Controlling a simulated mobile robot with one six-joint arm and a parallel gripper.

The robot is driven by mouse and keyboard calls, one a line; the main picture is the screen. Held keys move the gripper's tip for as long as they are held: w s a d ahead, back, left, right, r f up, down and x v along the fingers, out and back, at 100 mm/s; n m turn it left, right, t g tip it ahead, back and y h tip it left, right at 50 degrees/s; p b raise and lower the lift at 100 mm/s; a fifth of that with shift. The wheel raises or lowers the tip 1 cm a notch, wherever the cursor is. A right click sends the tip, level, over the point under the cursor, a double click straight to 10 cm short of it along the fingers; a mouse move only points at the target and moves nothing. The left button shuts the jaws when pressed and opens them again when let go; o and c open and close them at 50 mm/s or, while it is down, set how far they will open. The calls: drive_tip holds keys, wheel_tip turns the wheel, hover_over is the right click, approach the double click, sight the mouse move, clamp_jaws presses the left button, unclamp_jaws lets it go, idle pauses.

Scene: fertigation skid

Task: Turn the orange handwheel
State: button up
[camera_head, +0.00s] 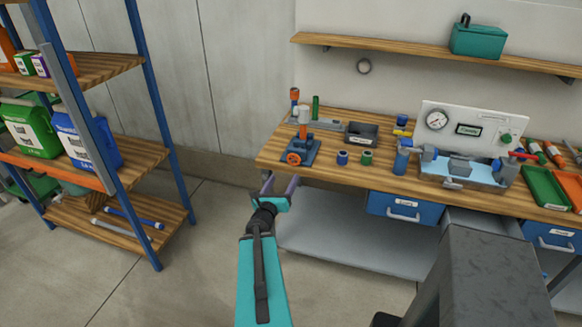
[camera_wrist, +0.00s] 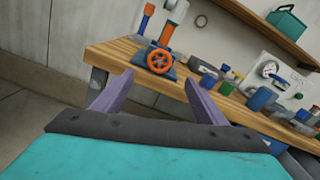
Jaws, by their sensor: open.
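The orange handwheel (camera_head: 294,158) is on the front of a small blue-based valve fixture (camera_head: 303,146) at the left end of the workbench (camera_head: 330,168). In the wrist view the handwheel (camera_wrist: 159,60) faces me, with several spokes and open gaps between them. My gripper (camera_head: 280,184) is in front of the bench edge, below and left of the handwheel in the head view. In the wrist view its two purple fingers (camera_wrist: 157,86) are spread wide and empty. The handwheel lies beyond them, apart from both fingertips.
Blue and green small parts (camera_head: 354,158) and a dark bin (camera_head: 362,134) stand right of the fixture. A gauge panel (camera_head: 470,128) is further right. A blue-framed shelf rack (camera_head: 150,90) stands at left. The floor between rack and bench is clear.

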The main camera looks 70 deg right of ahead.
sight(293, 160)
drive_tip(key=d+b, duration=0.2)
drive_tip(key=b, duration=0.1)
drive_tip(key=shift+d+f, duration=0.1)
drive_tip(key=shift+f, duration=0.05)
drive_tip(key=d+b, duration=0.1)
drive_tip(key=b, duration=0.3)
drive_tip(key=shift+d, duration=0.15)
drive_tip(key=d+b, duration=0.1)
drive_tip(key=b, duration=0.3)
drive_tip(key=shift+b, duration=0.4)
drive_tip(key=d+b, duration=0.1)
drive_tip(key=d, duration=0.2)
drive_tip(key=d+b, duration=0.1)
drive_tip(key=shift+w+d+r+b, duration=0.2)
drive_tip(key=shift+w+b, duration=0.05)
drive_tip(key=shift+b, duration=0.05)
drive_tip(key=shift+w+d, duration=0.1)
drive_tip(key=shift+d, duration=1.85)
